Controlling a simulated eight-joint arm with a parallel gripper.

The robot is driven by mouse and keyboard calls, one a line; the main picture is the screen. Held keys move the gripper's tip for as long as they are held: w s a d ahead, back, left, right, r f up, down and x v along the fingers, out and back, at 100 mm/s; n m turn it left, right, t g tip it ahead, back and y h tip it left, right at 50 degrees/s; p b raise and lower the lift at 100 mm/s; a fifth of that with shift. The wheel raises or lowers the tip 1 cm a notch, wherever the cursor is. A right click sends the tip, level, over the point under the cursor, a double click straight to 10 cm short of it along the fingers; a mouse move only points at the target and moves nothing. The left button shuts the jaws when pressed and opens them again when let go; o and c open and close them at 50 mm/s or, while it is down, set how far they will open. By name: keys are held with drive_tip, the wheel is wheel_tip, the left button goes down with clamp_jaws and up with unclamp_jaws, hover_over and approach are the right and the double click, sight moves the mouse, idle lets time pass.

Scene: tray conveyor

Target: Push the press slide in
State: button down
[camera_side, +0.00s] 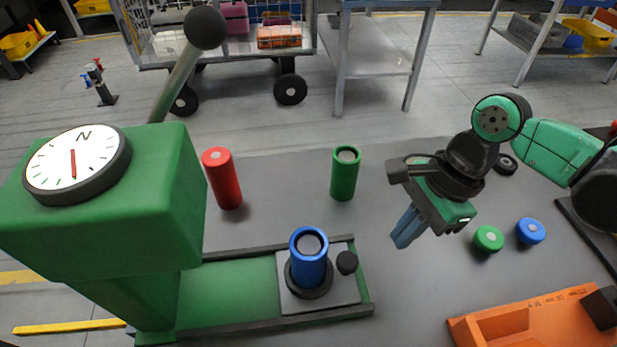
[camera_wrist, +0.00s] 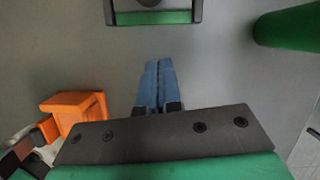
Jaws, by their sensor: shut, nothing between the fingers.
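The green press (camera_side: 110,215) stands at the left of the side view, with a dial on top and a lever. Its slide (camera_side: 340,290) is a grey plate at the right, outer end of the green bed, clear of the press head. A blue tube (camera_side: 310,262) stands upright in a black ring on the slide, and a black knob (camera_side: 347,263) is at its right edge. My gripper (camera_side: 402,235) is shut and empty, to the right of the knob and apart from it, fingers pointing down. In the wrist view the shut blue fingers (camera_wrist: 158,66) point towards the bed's end (camera_wrist: 152,18).
A red cylinder (camera_side: 222,178) and a green tube (camera_side: 344,173) stand behind the bed. Green (camera_side: 488,238) and blue (camera_side: 530,231) caps lie to the right of my gripper. An orange tray (camera_side: 520,315) is at front right. The table between gripper and slide is clear.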

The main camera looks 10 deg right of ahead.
drive_tip(key=a, duration=0.2)
drive_tip(key=a+f, duration=0.1)
drive_tip(key=a, duration=0.1)
drive_tip(key=shift+s, duration=0.3)
drive_tip(key=shift+a, duration=0.1)
drive_tip(key=a, duration=0.9)
drive_tip(key=shift+d, duration=0.1)
